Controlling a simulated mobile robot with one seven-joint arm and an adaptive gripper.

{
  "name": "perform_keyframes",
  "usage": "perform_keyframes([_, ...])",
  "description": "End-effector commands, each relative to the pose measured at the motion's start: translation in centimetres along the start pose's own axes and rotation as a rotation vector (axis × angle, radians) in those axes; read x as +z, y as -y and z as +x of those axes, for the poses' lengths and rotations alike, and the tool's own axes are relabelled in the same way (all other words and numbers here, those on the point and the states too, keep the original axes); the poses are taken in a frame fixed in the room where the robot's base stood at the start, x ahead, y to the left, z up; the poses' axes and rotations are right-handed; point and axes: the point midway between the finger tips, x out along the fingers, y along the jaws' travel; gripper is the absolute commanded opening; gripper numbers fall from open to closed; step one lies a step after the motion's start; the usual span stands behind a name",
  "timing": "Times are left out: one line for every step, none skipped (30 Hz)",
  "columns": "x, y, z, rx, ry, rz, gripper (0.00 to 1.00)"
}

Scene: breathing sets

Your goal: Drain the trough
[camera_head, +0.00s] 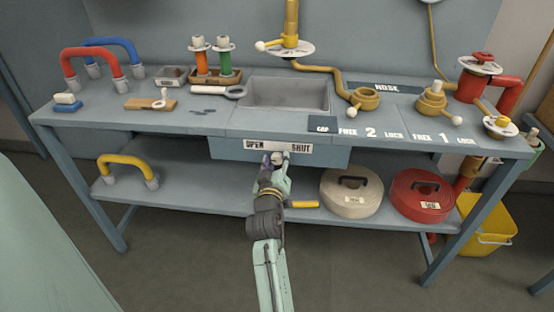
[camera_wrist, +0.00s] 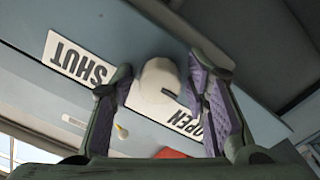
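The trough (camera_head: 288,93) is a grey rectangular basin sunk in the bench top. Below it, the bench's front panel (camera_head: 325,158) carries a white plate marked OPEN (camera_head: 255,143) on the left and SHUT (camera_head: 300,147) on the right. A pale round knob (camera_wrist: 158,82) sits at this plate, between the words, which appear upside down in the wrist view. My gripper (camera_head: 277,160) is at the panel with its fingers apart, one on each side of the knob. I cannot tell whether both pads touch it. The trough's bottom and drain are not clearly visible.
A brass swivel pipe (camera_head: 330,70) runs above the trough. The lower shelf holds a yellow handle (camera_head: 127,168), a cream hose roll (camera_head: 350,194) and a red one (camera_head: 421,196). A yellow bucket (camera_head: 492,227) stands at right.

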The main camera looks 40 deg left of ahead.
Motion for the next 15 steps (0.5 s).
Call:
perform_keyframes([0.0,0.0,0.0,0.000,0.000,0.000,0.47])
perform_keyframes([0.0,0.0,0.0,0.000,0.000,0.001,0.49])
perform_keyframes([0.0,0.0,0.0,0.000,0.000,0.001,0.49])
perform_keyframes([0.0,0.0,0.0,0.000,0.000,0.001,0.49])
perform_keyframes([0.0,0.0,0.0,0.000,0.000,0.001,0.49])
perform_keyframes([0.0,0.0,0.0,0.000,0.000,0.001,0.49])
perform_keyframes([0.0,0.0,0.0,0.000,0.000,0.001,0.49])
perform_keyframes([0.0,0.0,0.0,0.000,0.000,0.001,0.49])
perform_keyframes([0.0,0.0,0.0,0.000,0.000,0.001,0.49])
perform_keyframes([0.0,0.0,0.0,0.000,0.000,0.001,0.49])
perform_keyframes([0.0,0.0,-0.1,0.000,0.000,0.001,0.49])
perform_keyframes([0.0,0.0,-0.2,-0.001,0.000,0.001,0.49])
perform_keyframes([0.1,0.1,-0.4,-0.001,0.001,0.001,0.49])
perform_keyframes([0.1,0.1,-0.7,-0.002,0.001,0.001,0.49])
perform_keyframes([0.1,0.1,-1.2,-0.001,0.000,0.001,0.49])
